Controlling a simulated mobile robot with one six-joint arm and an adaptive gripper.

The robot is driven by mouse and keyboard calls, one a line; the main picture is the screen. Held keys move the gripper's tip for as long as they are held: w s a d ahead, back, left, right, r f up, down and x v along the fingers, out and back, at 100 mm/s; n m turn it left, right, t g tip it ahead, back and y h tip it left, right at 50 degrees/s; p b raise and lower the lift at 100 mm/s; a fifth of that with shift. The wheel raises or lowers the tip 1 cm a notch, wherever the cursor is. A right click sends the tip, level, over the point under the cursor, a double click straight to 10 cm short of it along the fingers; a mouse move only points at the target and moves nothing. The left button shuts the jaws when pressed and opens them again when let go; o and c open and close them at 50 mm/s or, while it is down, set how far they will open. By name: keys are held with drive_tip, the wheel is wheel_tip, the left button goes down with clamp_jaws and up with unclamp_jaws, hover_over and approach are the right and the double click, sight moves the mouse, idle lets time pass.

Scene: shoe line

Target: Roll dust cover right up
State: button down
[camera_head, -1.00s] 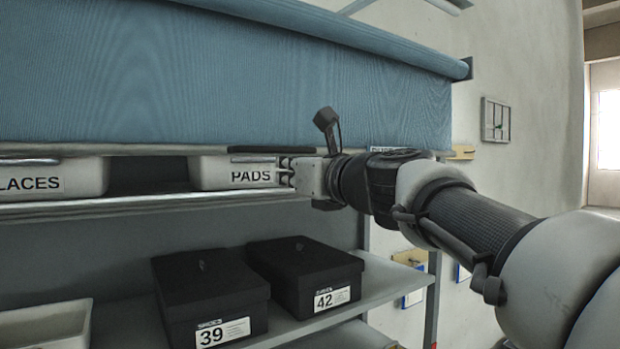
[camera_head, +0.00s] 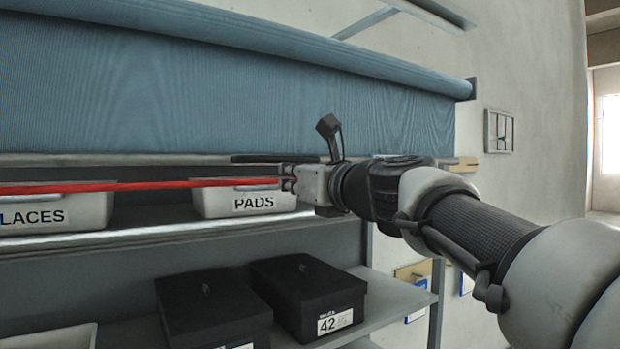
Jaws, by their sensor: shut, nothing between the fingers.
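The blue dust cover (camera_head: 200,95) hangs from a roll (camera_head: 330,55) across the top of the rack. Its bottom bar (camera_head: 110,159) is above the bins and carries a dark handle strip (camera_head: 265,158). My gripper (camera_head: 287,182) comes in from the right, just below the right end of that strip, in front of the upper shelf. Its fingers are small in view and shut, with nothing seen between them. The gap between the fingers and the strip is hard to judge.
A thin red strip (camera_head: 120,186) runs from the left edge to my fingers, across the LACES bin (camera_head: 60,212) and PADS bin (camera_head: 255,202). Black shoe boxes (camera_head: 310,297) stand on the lower shelf. A rack post (camera_head: 436,300) stands below my arm.

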wheel_tip(320, 180, up, 18)
drive_tip(key=p, duration=1.6)
drive_tip(key=shift+s+r, duration=0.1)
